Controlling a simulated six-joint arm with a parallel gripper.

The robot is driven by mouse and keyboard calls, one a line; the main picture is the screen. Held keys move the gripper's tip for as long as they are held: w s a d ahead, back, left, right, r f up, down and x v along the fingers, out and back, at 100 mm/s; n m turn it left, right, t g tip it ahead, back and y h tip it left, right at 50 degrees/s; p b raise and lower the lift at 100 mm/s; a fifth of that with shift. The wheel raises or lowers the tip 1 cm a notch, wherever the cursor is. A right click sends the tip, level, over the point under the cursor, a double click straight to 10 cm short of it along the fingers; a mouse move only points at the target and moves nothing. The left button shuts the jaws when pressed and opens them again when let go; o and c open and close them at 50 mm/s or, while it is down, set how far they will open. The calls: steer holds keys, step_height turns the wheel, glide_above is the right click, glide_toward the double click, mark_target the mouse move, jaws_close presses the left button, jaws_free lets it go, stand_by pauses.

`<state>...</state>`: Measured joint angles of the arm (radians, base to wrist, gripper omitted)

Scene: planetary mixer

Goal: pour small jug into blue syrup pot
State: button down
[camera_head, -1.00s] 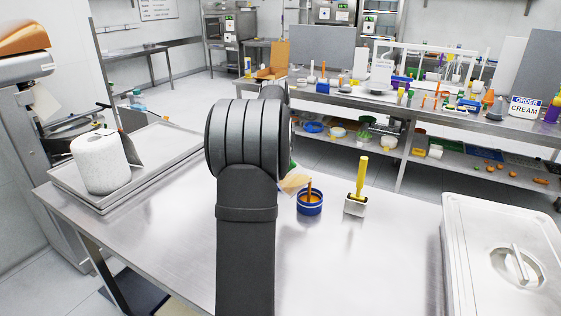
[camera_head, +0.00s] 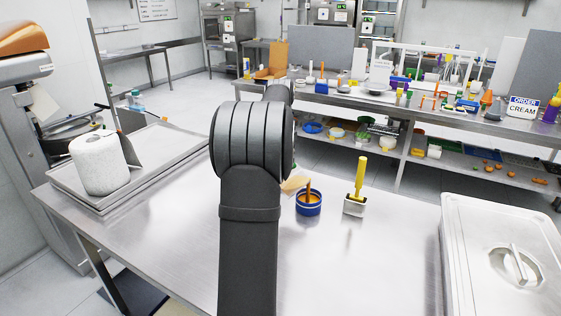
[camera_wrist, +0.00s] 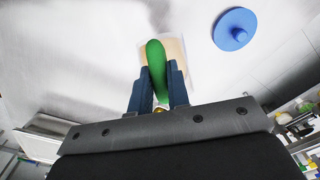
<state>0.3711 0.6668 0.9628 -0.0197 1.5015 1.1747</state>
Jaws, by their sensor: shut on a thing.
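My gripper (camera_wrist: 158,92) is shut on an upright green piece (camera_wrist: 156,62) with a rounded end, which looks like the handle of the small jug. The jug's body is hidden from both views. In the head view my own arm hides the gripper. The blue syrup pot (camera_head: 309,203) stands on the steel table, just right of my arm, with a brown stick upright in it.
A yellow-handled tool in a small metal holder (camera_head: 355,205) stands right of the pot. A tan flat piece (camera_head: 294,184) lies behind the pot. A white roll (camera_head: 99,163) stands on a tray at left. A lidded steel container (camera_head: 500,240) fills the right. The front middle table is clear.

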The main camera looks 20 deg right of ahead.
steer(key=shift+d+r+y, duration=0.1)
steer(key=shift+d+y, duration=0.4)
stand_by(3.2)
steer(key=shift+a, duration=0.1)
steer(key=shift+a+f+h, duration=0.2)
steer(key=shift+a+h, duration=0.55)
steer(key=shift+h, duration=0.05)
steer(key=shift+a+f+h, duration=0.35)
steer(key=shift+a+h, duration=0.3)
steer(key=shift+h, duration=0.55)
steer(key=f+h, duration=0.1)
steer(key=h, duration=0.1)
steer(key=a+f+h, duration=0.1)
steer(key=h, duration=0.1)
steer(key=shift+a+f, duration=0.2)
steer(key=shift+f, duration=0.2)
